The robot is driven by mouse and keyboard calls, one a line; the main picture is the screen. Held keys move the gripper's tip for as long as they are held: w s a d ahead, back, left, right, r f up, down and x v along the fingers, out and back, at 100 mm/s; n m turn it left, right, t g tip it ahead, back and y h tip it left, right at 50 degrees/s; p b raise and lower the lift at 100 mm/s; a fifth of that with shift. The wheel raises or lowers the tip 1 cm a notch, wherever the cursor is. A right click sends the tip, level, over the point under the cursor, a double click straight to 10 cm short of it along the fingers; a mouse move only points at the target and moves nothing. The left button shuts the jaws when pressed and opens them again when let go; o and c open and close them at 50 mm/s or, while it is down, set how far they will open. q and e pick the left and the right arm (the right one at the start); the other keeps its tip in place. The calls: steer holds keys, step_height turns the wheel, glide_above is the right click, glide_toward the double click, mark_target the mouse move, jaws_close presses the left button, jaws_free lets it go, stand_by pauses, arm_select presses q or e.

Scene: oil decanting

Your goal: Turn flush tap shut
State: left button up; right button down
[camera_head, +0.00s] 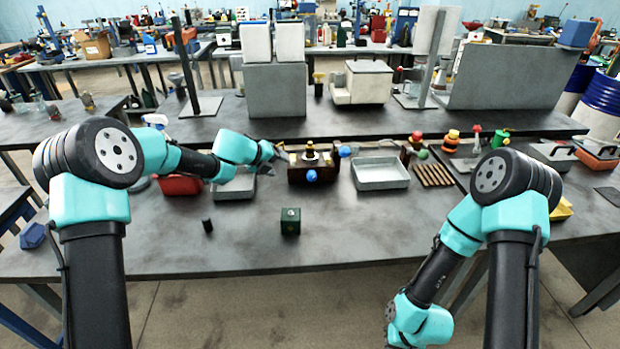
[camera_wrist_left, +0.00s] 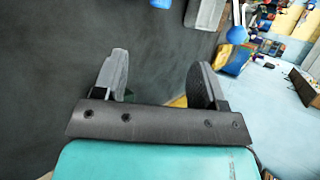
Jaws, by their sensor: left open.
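A dark brown boxy unit (camera_head: 299,174) stands near the middle of the table, with a brass-coloured fitting on top. One blue round knob (camera_head: 312,176) is on its front and another blue knob (camera_head: 344,151) sticks out at its right side. I cannot tell which of them is the flush tap. My left gripper (camera_head: 272,160) is just left of the unit, apart from it. In the left wrist view the left gripper (camera_wrist_left: 160,80) has its fingers apart with nothing between them. A blue knob (camera_wrist_left: 236,35) shows beyond the right finger there. My right gripper is out of view.
Grey trays stand on both sides of the unit; the right tray (camera_head: 381,187) is empty. A red tub (camera_head: 181,185) is under my left arm. A dark green box (camera_head: 290,221) and a small black cylinder (camera_head: 207,226) stand in front. The front table area is mostly clear.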

mark_target(309, 177)
arm_select(q)
steer(key=x, duration=1.7)
steer(key=shift+d, duration=0.1)
steer(key=c, duration=0.9)
